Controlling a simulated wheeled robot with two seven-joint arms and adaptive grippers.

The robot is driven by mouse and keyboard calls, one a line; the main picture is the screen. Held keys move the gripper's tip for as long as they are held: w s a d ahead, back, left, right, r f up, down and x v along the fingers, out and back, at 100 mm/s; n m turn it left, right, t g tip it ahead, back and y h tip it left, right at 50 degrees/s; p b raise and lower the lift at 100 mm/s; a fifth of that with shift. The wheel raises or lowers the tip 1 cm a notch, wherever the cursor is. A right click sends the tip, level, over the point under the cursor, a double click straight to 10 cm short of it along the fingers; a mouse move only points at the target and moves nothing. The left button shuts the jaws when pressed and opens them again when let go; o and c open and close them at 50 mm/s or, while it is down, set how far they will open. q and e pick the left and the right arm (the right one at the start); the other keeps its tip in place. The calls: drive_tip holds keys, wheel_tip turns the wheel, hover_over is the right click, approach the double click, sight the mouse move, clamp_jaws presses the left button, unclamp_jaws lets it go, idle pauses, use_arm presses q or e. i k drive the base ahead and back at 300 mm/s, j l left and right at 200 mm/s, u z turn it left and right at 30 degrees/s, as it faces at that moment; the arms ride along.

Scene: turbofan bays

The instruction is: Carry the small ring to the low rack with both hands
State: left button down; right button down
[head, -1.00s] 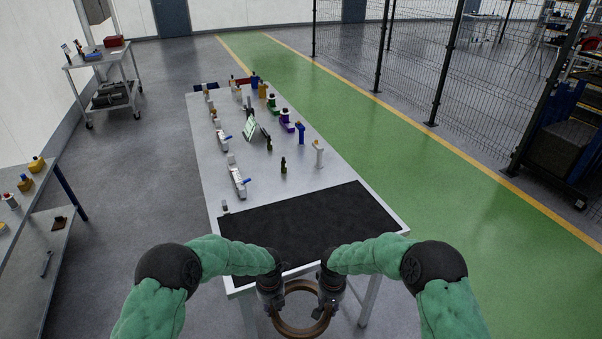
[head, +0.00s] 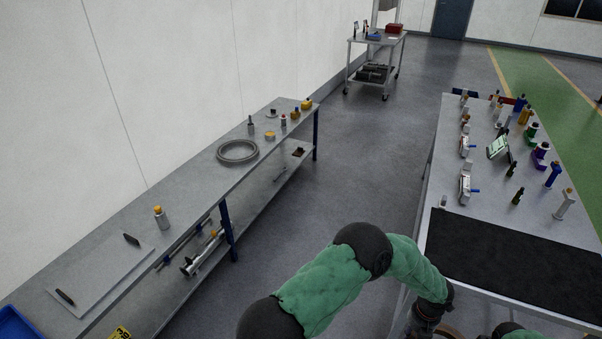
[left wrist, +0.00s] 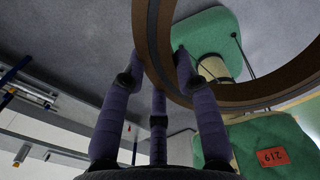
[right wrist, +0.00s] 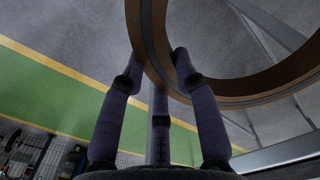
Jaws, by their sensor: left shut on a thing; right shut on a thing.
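The small ring is brown; a sliver of it (head: 450,332) shows at the bottom edge of the head view. In the left wrist view the ring (left wrist: 240,98) passes between the fingers of my left gripper (left wrist: 156,70), which is shut on its rim. In the right wrist view the ring (right wrist: 240,98) is likewise held by my right gripper (right wrist: 157,70). The ring hangs over the floor, beside the near end of the table. Most of it is below the head view, as are my right fingers. I cannot tell which piece is the low rack.
A long two-level bench (head: 188,183) runs along the left wall, with a grey ring (head: 238,151) on top. The table with the black mat (head: 510,262) and several bottles stands right. Clear floor (head: 345,180) lies between them. A cart (head: 376,42) stands far back.

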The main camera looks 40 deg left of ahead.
sight(198, 186)
drive_tip(key=u, duration=3.4)
drive_tip(key=i+l, duration=0.15)
drive_tip(key=l, duration=0.15)
drive_tip(key=i+l+u, duration=0.15)
drive_tip(key=i+l, duration=0.2)
drive_tip(key=l, duration=0.3)
drive_tip(key=i+l+u, duration=0.1)
drive_tip(key=l, duration=0.2)
drive_tip(key=i+l, duration=0.2)
drive_tip(key=l, duration=0.25)
drive_tip(key=i+l, duration=0.2)
drive_tip(key=l, duration=0.25)
drive_tip(key=i+l, duration=0.2)
drive_tip(key=l, duration=0.25)
drive_tip(key=i+l, duration=0.2)
drive_tip(key=l, duration=0.2)
drive_tip(key=i+l, duration=0.2)
drive_tip(key=l, duration=0.25)
drive_tip(key=i+l, duration=0.25)
drive_tip(key=l, duration=0.2)
drive_tip(key=i+l, duration=0.2)
drive_tip(key=l, duration=0.25)
drive_tip(key=i+l, duration=0.2)
drive_tip(key=l, duration=0.25)
